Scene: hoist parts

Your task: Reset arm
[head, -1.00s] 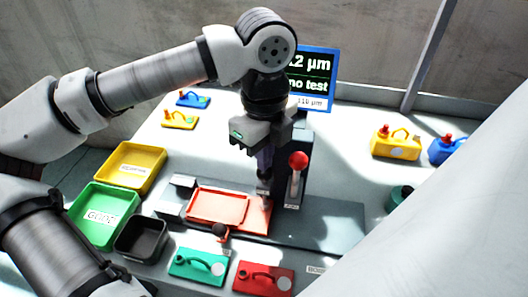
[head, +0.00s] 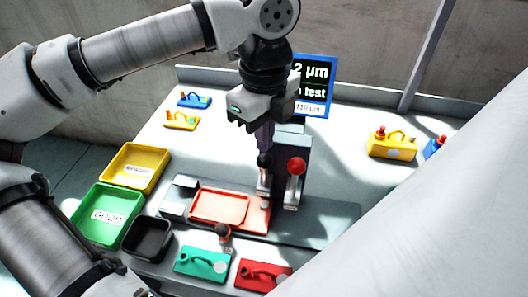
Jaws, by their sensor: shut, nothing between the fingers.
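My arm reaches in from the left, and my gripper (head: 264,152) points down over the test station in the middle of the table. Its fingers are shut and hold nothing. A second lever with a red knob (head: 296,166) stands just to the right on the dark grey post. A red tray plate (head: 220,207) lies on the grey base (head: 318,230) below and left of my gripper.
A yellow bin (head: 134,166), a green bin (head: 105,215) and a black bin (head: 147,238) stand at left. A teal part (head: 203,262) and a red part (head: 263,274) lie in front. A blue-framed screen (head: 315,85) stands behind my gripper. A yellow part (head: 392,143) is at right.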

